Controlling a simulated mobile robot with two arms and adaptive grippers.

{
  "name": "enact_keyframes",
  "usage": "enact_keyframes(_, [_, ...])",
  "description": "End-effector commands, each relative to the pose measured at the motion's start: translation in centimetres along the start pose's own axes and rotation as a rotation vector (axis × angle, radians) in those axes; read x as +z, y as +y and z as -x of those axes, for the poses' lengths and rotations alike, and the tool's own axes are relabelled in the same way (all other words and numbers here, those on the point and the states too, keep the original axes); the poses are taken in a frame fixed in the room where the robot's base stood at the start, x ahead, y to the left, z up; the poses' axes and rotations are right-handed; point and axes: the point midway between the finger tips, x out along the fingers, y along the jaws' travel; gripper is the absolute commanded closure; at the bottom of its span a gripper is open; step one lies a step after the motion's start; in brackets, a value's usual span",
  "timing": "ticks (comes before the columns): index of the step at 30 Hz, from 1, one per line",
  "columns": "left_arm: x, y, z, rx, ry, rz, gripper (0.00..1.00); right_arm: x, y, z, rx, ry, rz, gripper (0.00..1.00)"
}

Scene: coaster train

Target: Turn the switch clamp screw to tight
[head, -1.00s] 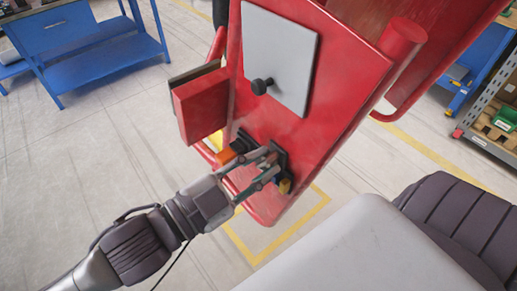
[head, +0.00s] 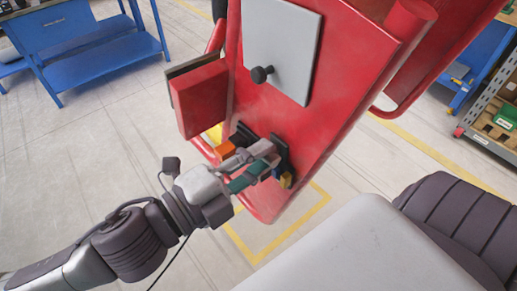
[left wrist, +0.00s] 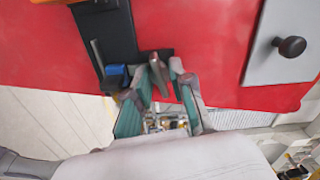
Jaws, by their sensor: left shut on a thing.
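The switch clamp is a black bracket (head: 281,150) low on the red panel, with a small blue part and a yellow part (head: 286,181) at its lower end. My left gripper (head: 268,154) reaches it from the lower left, its fingers at the bracket. In the left wrist view the black bracket (left wrist: 104,32) runs down the red face, with the blue part (left wrist: 116,70) beside a finger. The clamp screw (left wrist: 157,72), a small grey-brown piece, shows between the fingers of my left gripper (left wrist: 158,78), which is shut on it. The head view hides the screw behind the fingers. My right gripper is not in view.
An orange block (head: 224,150) with a black mount is just left of the gripper. A red box (head: 199,98) juts out above it. A grey plate (head: 281,45) with a black knob (head: 262,75) is higher on the panel. Open floor lies left.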

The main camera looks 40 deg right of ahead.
Motion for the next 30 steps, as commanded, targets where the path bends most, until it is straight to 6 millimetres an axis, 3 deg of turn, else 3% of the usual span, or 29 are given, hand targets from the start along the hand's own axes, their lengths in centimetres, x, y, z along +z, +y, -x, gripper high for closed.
enact_keyframes(20, [0.06, 0.13, 0.01, 0.003, -0.002, -0.056, 1.0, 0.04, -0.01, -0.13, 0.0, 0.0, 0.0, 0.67])
enact_keyframes(21, [0.06, 0.13, 0.01, 0.003, -0.002, -0.056, 0.71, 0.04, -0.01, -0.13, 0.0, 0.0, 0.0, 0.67])
enact_keyframes(22, [0.06, 0.13, 0.01, 0.003, -0.002, -0.056, 0.67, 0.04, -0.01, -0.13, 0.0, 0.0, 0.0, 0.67])
enact_keyframes(30, [0.02, 0.05, 0.01, 0.001, -0.001, -0.056, 0.67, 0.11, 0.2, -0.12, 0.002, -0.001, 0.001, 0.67])
